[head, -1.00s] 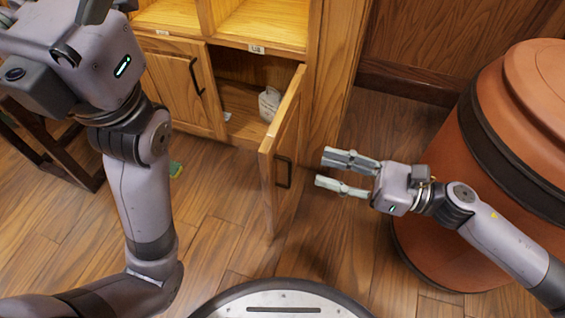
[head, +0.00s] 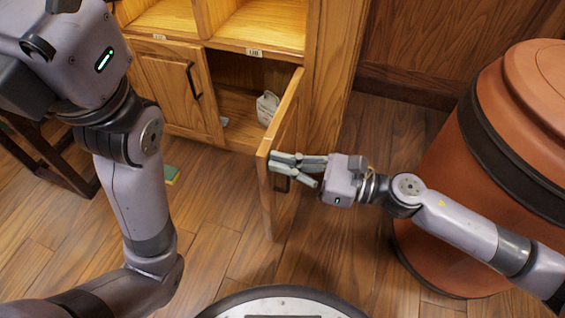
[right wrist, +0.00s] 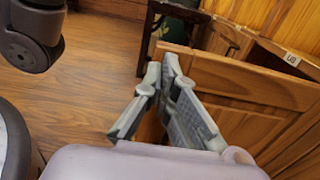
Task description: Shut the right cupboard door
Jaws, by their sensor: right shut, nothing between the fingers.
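The right cupboard door (head: 285,125) stands wide open, swung out toward me from the wooden cupboard (head: 314,75). In the right wrist view the fingers (right wrist: 163,68) lie in front of the door panel (right wrist: 235,85). My left gripper's body (head: 65,50) shows at top left; its fingers are cut off by the frame.
A pale bag-like object (head: 267,108) sits inside the open compartment. The left cupboard door (head: 172,85) is shut. A large terracotta barrel (head: 515,120) stands at right. A small green item (head: 172,175) lies on the floor. Floor (head: 225,215) around the open door is clear.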

